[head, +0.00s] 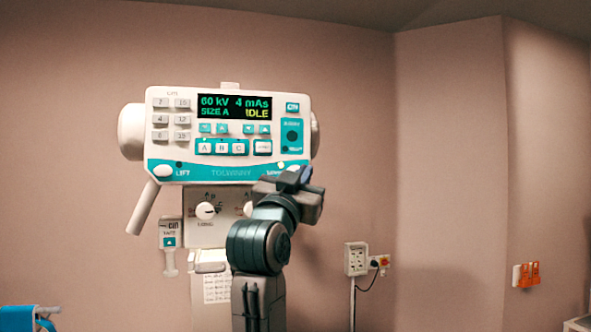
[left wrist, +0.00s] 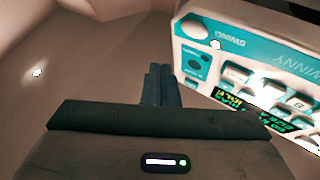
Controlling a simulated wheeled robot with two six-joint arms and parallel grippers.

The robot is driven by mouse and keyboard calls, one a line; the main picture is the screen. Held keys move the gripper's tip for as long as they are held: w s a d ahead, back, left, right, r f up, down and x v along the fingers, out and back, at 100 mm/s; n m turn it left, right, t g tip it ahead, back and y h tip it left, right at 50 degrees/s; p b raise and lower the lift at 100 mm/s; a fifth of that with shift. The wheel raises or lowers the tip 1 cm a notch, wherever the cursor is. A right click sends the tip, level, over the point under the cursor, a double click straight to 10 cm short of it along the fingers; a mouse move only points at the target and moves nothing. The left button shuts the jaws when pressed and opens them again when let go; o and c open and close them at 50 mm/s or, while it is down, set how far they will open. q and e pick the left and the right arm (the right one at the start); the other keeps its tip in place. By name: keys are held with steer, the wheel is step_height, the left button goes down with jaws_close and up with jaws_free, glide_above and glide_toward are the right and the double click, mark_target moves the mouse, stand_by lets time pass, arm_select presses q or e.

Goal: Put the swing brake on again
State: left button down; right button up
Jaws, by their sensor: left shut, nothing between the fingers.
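The white and teal control panel (head: 228,171) faces me in the head view. Its SWING button (head: 294,167) is at the lower right, partly covered by my left gripper (head: 306,175). In the left wrist view the round white SWING button (left wrist: 191,28) shows upside down at the panel's corner, beside the SWING label (left wrist: 229,38). A small bright lamp (left wrist: 215,44) is lit between them. My left gripper (left wrist: 161,70) is shut and empty, its fingertips close to the panel's edge. I cannot tell whether they touch it. My right gripper is out of view.
The LIFT button (head: 162,171) is at the panel's lower left with a dark lamp. The display (head: 235,106) reads 60 kV, 4 mAs, SIZE A, IDLE. Knobs (head: 205,210) sit below the panel.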

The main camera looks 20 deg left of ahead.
arm_select(q)
steer(key=shift+w+a, duration=0.55)
steer(key=shift+w, duration=0.3)
steer(key=shift+w+a, duration=0.55)
steer(key=shift+w, duration=0.3)
stand_by(0.4)
steer(key=shift+w+a+p, duration=0.15)
steer(key=shift+p, duration=0.15)
steer(key=shift+w+a, duration=0.15)
steer(key=shift+w, duration=0.05)
steer(key=shift+w+a, duration=0.2)
steer(key=shift+w, duration=0.1)
stand_by(1.0)
steer(key=shift+s+d, duration=0.5)
steer(key=shift+s, duration=0.2)
